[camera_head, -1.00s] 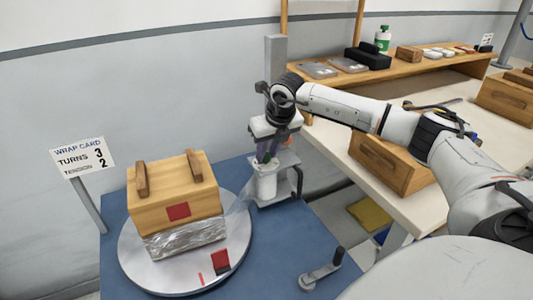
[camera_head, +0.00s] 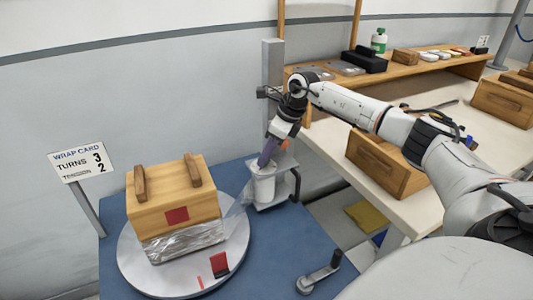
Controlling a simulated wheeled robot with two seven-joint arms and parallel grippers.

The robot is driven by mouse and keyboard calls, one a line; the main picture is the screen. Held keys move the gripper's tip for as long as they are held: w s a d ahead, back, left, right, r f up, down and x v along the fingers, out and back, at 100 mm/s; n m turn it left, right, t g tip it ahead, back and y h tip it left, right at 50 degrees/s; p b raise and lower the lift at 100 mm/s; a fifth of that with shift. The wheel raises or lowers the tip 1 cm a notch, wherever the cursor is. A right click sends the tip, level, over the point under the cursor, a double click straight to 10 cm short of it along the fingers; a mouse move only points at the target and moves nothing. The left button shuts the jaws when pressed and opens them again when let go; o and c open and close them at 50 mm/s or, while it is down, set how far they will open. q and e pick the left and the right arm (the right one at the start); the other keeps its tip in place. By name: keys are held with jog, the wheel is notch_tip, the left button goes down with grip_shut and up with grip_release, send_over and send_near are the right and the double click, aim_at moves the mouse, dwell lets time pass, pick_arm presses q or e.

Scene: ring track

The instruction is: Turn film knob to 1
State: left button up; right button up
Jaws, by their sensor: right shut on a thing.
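My right gripper (camera_head: 267,157) points down at the top of the white film roll (camera_head: 263,185) and is shut on the film knob there. The fingers cover the knob, so its setting cannot be read. The roll stands by a grey upright post (camera_head: 273,75) on the blue table. Clear film runs from the roll to a wooden crate (camera_head: 173,196), whose lower part is wrapped. The crate sits on a round grey turntable (camera_head: 135,262). A wrap card (camera_head: 82,160) reads turns 3, tension 2. My left gripper is not in view.
A hand crank (camera_head: 319,273) stands at the blue table's front right. A pale bench (camera_head: 335,138) to the right bears wooden boxes (camera_head: 385,163) and a shelf (camera_head: 400,73) with a green-and-white bottle (camera_head: 379,41). A red marker (camera_head: 219,264) is on the turntable.

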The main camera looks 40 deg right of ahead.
dwell(0.6)
jog(key=o, duration=1)
jog(key=shift+o, duration=0.2)
jog(key=v, duration=1)
jog(key=shift+r, duration=0.15)
jog(key=shift+d, duration=0.1)
